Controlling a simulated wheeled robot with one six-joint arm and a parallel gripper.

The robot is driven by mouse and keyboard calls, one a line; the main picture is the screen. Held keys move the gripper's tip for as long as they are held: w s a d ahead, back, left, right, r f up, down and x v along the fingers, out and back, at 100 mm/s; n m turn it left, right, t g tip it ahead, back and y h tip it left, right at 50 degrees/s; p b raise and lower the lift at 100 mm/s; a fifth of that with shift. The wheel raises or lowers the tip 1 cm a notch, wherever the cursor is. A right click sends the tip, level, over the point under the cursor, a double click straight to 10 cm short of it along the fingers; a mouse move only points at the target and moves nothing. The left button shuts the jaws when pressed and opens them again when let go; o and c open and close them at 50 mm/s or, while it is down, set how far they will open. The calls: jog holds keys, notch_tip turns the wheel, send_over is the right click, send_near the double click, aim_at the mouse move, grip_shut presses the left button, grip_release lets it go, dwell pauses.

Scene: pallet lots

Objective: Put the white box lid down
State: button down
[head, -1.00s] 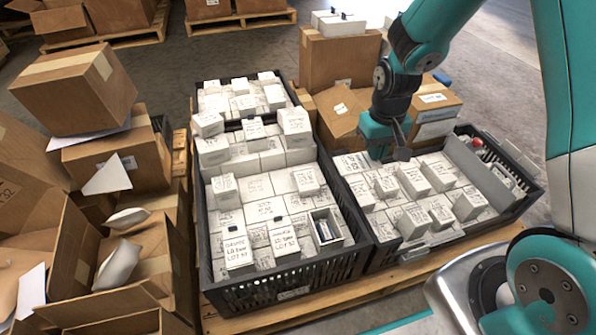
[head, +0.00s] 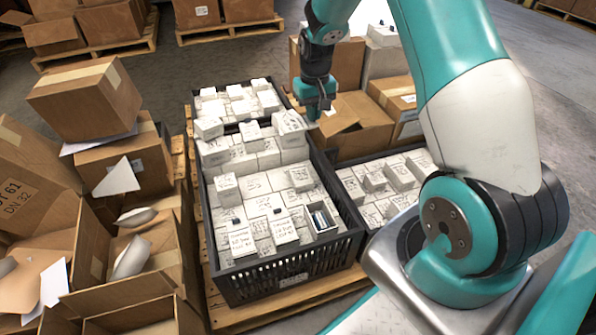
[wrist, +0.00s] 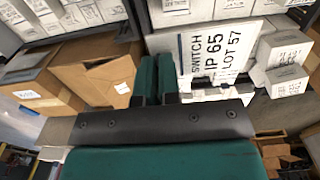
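My gripper (head: 314,112) hangs at the right edge of the left crate, beside a white box (head: 289,122) standing on the stack. In the wrist view its two teal fingers (wrist: 158,82) are close together, and I see nothing for sure between them. A large white face marked SWITCH IP 65 LOT 57 (wrist: 210,52) lies just right of the fingers. I cannot tell whether it is a lid or a box top. An open white box (head: 323,222) with items inside sits at the left crate's near right corner. I cannot pick out a loose lid for certain.
The dark left crate (head: 290,277) is packed with white boxes, some standing higher. A second crate (head: 372,212) stands right of it, partly hidden by my arm. Brown cartons (head: 362,125) stand behind the gripper. Open cartons (head: 128,300) crowd the left side.

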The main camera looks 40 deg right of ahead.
jog(key=shift+w+d+f+b, duration=0.15)
jog(key=shift+f+b, duration=1.15)
jog(key=shift+f, duration=2)
jog(key=shift+s+d+f+b, duration=0.15)
jog(key=shift+f+b, duration=1.2)
jog(key=shift+f, duration=1.9)
jog(key=shift+w+d+f+b, duration=0.2)
jog(key=shift+f+b, duration=1.1)
jog(key=shift+f, duration=2)
